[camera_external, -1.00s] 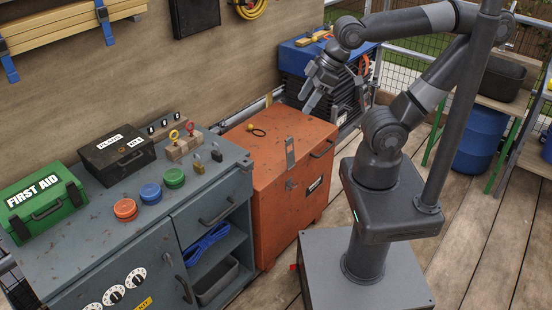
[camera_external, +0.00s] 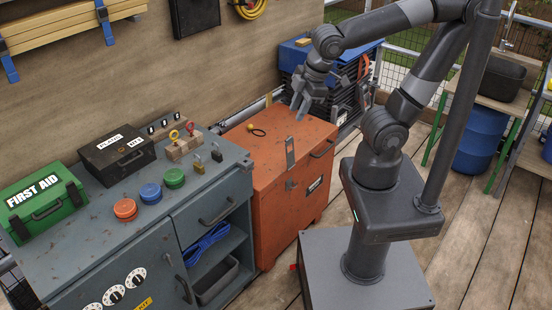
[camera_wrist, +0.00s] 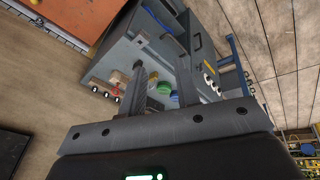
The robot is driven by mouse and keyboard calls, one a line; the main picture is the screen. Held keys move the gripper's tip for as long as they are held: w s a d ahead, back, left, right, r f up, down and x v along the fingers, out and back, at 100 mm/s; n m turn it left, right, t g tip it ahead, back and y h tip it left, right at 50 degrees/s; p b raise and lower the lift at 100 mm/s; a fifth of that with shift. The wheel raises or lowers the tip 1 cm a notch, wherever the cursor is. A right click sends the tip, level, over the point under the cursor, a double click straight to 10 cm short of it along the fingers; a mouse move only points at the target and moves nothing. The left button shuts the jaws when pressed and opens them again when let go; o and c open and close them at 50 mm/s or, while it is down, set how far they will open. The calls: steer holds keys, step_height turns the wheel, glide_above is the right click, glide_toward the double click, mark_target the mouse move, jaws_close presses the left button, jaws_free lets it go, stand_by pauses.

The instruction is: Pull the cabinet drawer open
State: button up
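The grey-blue cabinet (camera_external: 95,235) stands at the left in the external view. Its drawer (camera_external: 190,219) is shut, at the upper right of the cabinet front above an open shelf, with a dark bar handle (camera_external: 217,211). My gripper (camera_external: 300,112) is above the orange chest, right of and apart from the drawer, with its fingers pointing down. In the wrist view my gripper (camera_wrist: 161,72) is open, with an empty gap between its fingers. The cabinet (camera_wrist: 128,50) shows tilted beyond the fingers, which hide part of it.
The orange chest (camera_external: 265,172) stands right beside the cabinet under my gripper. On the cabinet top are a green first aid box (camera_external: 45,208), a black box (camera_external: 115,155), coloured round pieces, and padlocks (camera_external: 198,167).

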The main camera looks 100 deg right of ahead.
steer(key=w+f+n+g+h, duration=0.3)
steer(key=w+f+n+h, duration=0.25)
steer(key=f+n, duration=0.4)
steer(key=n+t+h, duration=0.4)
steer(key=n+t, duration=0.6)
steer(key=n, duration=2.2)
glide_toward(223, 216)
steer(key=x, duration=1)
steer(key=shift+w+d+f, duration=0.15)
steer(key=shift+w+d, duration=0.05)
steer(key=shift+d, duration=0.05)
jaws_close()
